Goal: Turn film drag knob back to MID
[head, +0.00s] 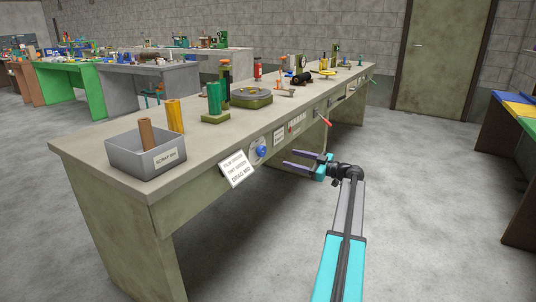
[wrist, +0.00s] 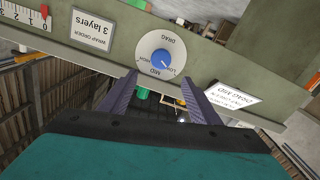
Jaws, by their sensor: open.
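The film drag knob is a blue knob (head: 262,152) on a white round dial, set in the front edge of the grey-green bench. In the wrist view, upside down, the blue knob (wrist: 160,58) sits on a dial marked DRAG, with MID and smaller words beside it. Its white pointer mark seems to lean to the lower right, off MID; the exact setting is too small to tell. My gripper (head: 287,159) is open and empty, in front of the bench edge and right of the knob. In the wrist view its fingers (wrist: 159,78) point toward the dial, apart from it.
An order card (head: 237,169) reading DRAG MID juts out beside the dial. A WRAP ORDER label (wrist: 92,31) reads 3 layers. A scrap bin (head: 120,158) and green cylinder (head: 214,99) stand on the bench top. The floor before the bench is clear.

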